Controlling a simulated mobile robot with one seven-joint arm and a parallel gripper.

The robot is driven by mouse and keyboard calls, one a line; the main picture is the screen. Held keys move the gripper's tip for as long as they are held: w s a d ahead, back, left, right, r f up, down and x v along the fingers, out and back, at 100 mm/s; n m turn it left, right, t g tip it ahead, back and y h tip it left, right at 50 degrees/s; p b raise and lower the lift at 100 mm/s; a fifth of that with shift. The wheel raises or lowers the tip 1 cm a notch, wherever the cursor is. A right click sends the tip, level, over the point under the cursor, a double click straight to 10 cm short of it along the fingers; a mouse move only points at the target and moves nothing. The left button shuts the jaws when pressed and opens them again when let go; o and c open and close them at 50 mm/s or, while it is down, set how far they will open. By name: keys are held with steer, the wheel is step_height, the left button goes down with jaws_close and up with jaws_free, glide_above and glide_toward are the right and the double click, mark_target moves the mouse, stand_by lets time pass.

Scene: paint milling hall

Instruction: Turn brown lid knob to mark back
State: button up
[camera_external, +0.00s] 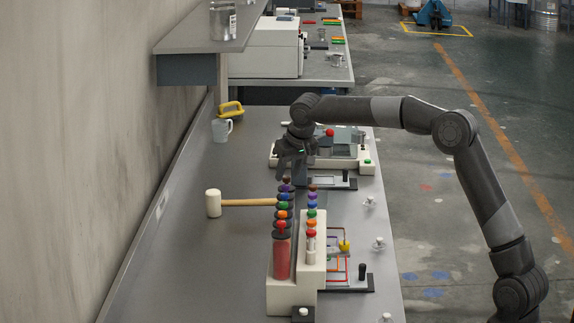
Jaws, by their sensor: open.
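A cream stand (281,296) on the bench holds two upright columns of coloured knobs. The left column rises from a red cylinder and has a small brown knob (286,179) at its top. The right column also has a brownish top piece (312,187); I cannot tell which of the two is the lid knob. No marks can be made out at this size. My gripper (291,174) is open and points down, just above or behind the top of the left column. I cannot tell whether it touches the brown knob.
A mallet (214,203) lies left of the stand, its handle reaching toward the columns. A coloured wire frame (338,264) stands right of the stand. A cream device (367,162) sits behind. The front left bench is clear.

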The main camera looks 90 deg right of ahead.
steer(key=shift+x, duration=0.85)
steer(key=shift+c, duration=0.2)
jaws_close()
